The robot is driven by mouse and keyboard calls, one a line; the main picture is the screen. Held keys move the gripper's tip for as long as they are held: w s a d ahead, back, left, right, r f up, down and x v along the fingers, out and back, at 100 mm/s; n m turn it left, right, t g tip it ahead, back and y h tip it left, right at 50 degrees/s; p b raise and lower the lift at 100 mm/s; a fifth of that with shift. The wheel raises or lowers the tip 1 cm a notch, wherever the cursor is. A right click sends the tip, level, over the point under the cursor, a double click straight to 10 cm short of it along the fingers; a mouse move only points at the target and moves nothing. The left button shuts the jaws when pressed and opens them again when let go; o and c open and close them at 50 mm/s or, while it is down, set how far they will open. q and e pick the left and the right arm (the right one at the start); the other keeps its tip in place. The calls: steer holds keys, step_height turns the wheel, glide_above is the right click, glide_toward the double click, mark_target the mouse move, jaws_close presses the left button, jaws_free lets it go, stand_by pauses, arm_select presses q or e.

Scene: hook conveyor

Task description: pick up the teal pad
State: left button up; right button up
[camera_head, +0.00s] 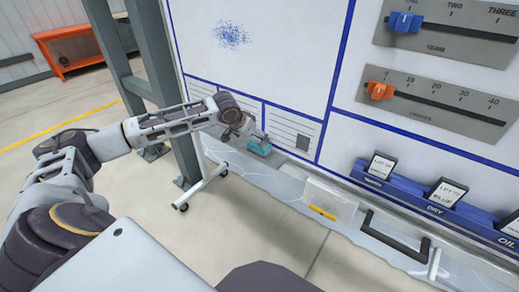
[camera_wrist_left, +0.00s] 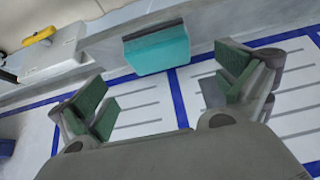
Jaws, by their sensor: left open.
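The teal pad (camera_head: 259,147) sits at the ledge along the bottom of the whiteboard in the head view. In the left wrist view the teal pad (camera_wrist_left: 157,50) shows as a teal block with a dark strip along its far edge. My left gripper (camera_head: 251,132) is just above the pad and partly covers it in the head view. In the left wrist view my left gripper (camera_wrist_left: 165,92) is open and empty, with its green-padded fingers wide apart. The pad lies ahead of the gap between them, apart from both fingers. My right gripper is not in view.
The whiteboard (camera_head: 270,50) stands close behind the pad, with sliders at upper right. A dark handle (camera_head: 395,240) and blue card holder (camera_head: 410,198) are farther right.

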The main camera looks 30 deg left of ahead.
mark_target(256, 147)
arm_select(q)
steer(key=x, duration=0.2)
steer(key=shift+w+f, duration=0.2)
steer(key=shift+f, duration=0.15)
steer(key=shift+w+f, duration=0.2)
steer(key=shift+f, duration=0.1)
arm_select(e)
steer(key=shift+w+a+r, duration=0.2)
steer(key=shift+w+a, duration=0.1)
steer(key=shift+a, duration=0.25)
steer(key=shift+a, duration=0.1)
arm_select(q)
steer(key=shift+f, duration=0.1)
